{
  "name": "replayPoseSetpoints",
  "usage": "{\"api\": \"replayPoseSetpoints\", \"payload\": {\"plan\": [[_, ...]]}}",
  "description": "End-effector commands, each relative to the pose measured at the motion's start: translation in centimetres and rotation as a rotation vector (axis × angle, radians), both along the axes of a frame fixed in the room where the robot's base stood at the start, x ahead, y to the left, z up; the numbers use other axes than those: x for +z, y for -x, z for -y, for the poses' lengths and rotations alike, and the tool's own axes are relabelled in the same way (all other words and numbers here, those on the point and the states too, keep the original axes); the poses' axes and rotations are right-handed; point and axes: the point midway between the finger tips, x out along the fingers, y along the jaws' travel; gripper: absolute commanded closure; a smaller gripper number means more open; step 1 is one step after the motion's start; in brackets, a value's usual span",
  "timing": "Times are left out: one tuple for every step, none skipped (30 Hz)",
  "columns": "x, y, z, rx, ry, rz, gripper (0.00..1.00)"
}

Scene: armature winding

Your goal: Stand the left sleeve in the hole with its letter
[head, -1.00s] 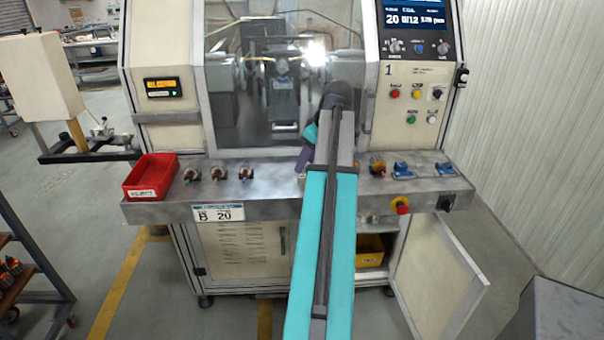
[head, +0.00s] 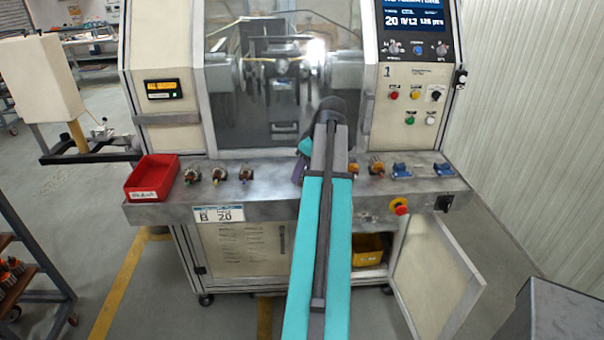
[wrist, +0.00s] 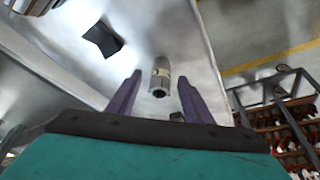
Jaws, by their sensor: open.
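A grey sleeve (wrist: 160,78) with a pale band shows in the wrist view on the metal shelf, its open dark end facing the camera. My gripper (wrist: 160,82) is open. Its two purple fingers stand apart, one on each side of the sleeve, and the sleeve is not gripped. Any letter on the band is too small to read. In the head view my arm hides the sleeve, and only a purple finger (head: 299,170) shows beside it.
The shelf (head: 275,190) carries a red bin (head: 152,179) at left, several armatures (head: 219,174) and blue pieces (head: 401,170) at right. A red emergency button (head: 400,207) sits on its front. The machine window (head: 275,100) stands behind. A cabinet door (head: 437,275) hangs open below.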

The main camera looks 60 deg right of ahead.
Motion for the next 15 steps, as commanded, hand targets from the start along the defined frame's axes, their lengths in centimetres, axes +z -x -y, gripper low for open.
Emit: {"api": "replayPoseSetpoints", "payload": {"plan": [[-0.3, -0.2, 0.0, 0.0, -0.001, 0.0, 0.54], [-0.6, -0.3, 0.0, 0.0, -0.001, 0.0, 0.54], [-0.9, -0.4, 0.0, 0.001, -0.001, -0.001, 0.54], [-1.0, -0.5, -0.1, 0.001, -0.001, -0.001, 0.54], [-1.2, -0.5, -0.1, 0.001, -0.001, -0.001, 0.54], [-1.3, -0.6, 0.0, 0.001, -0.001, 0.0, 0.54], [-1.4, -0.6, 0.0, 0.001, 0.0, 0.0, 0.54], [-1.4, -0.7, 0.0, 0.001, 0.0, 0.0, 0.54], [-1.5, -0.7, 0.0, 0.002, 0.001, 0.0, 0.54], [-1.5, -0.7, 0.0, 0.002, 0.001, 0.0, 0.54], [-1.5, -0.7, 0.0, 0.002, 0.001, 0.0, 0.54], [-1.5, -0.7, 0.0, 0.002, 0.001, 0.0, 0.54], [-1.5, -0.7, 0.0, 0.002, 0.001, 0.0, 0.54], [-1.5, -0.7, 0.0, 0.002, 0.001, 0.0, 0.54], [-1.5, -0.7, 0.0, 0.002, 0.001, 0.0, 0.54]]}}
